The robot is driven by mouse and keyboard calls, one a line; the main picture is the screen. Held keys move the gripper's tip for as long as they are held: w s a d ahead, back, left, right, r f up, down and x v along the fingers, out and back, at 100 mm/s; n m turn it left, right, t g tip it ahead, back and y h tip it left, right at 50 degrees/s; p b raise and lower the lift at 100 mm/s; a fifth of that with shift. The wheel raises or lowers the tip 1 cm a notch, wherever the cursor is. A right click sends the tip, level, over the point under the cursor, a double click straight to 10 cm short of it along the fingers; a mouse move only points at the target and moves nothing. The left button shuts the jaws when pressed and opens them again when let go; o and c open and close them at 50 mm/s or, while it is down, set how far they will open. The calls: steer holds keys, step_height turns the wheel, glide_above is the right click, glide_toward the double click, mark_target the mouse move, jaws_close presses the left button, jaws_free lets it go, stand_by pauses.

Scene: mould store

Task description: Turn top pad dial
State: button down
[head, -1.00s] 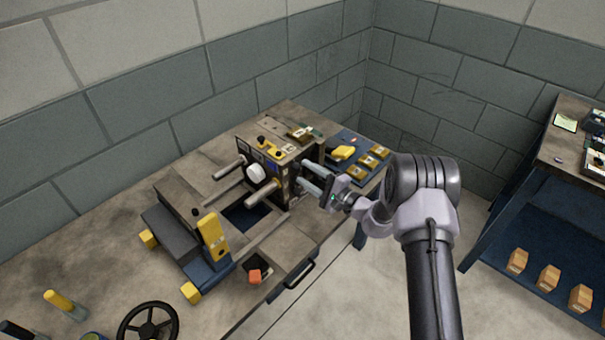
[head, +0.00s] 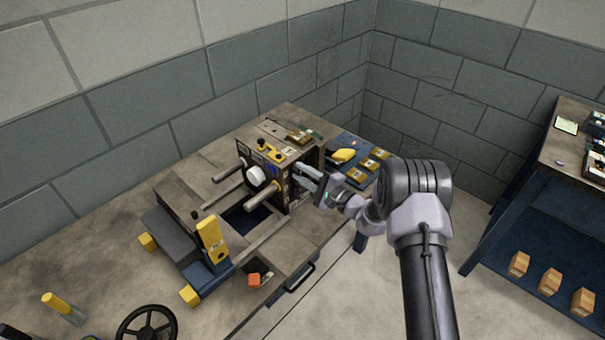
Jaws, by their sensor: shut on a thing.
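The mould block (head: 290,180) stands on the bench with its right side towards my gripper. My gripper (head: 298,175) reaches in from the right, with its pale fingers against that side face. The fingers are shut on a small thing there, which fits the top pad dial. The dial itself is hidden behind the fingers, so its setting cannot be read. A white round knob (head: 257,176) sits on the front face, between two protruding guide rods, apart from my gripper.
A blue tray (head: 372,150) with several brass-coloured blocks and a yellow item lies behind the fingers. Open floor lies to the right.

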steer(key=shift+m, duration=0.3)
steer(key=m+b, duration=0.1)
steer(key=m, duration=0.7)
steer(key=shift+m, duration=0.3)
steer(key=m, duration=0.4)
steer(key=shift+m+p, duration=0.55)
steer(key=shift+m, duration=1.95)
steer(key=c, duration=1.2)
jaws_free()
